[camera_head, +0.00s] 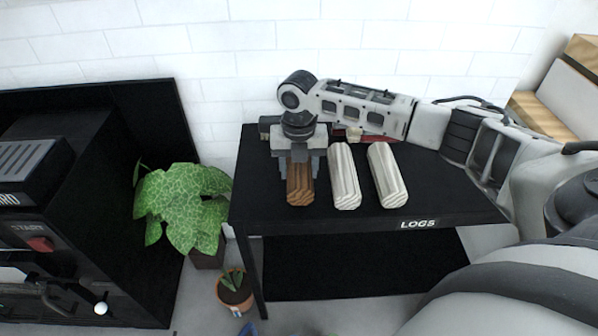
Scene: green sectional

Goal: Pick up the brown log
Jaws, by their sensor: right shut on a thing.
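The brown log (300,190) lies on the black table (420,180), near its left side, with its near end toward me. My right gripper (300,165) comes down over the log from above and is shut on it, with fingers on both sides. The gripper body hides the log's far end. I cannot tell any gap between log and table. My left gripper is not in view.
Two pale logs lie to the right, one (344,180) close beside the brown log and another (386,178) further right. A leafy plant (182,200) and a small potted plant (234,290) stand left of the table. A black cabinet (150,130) is at far left.

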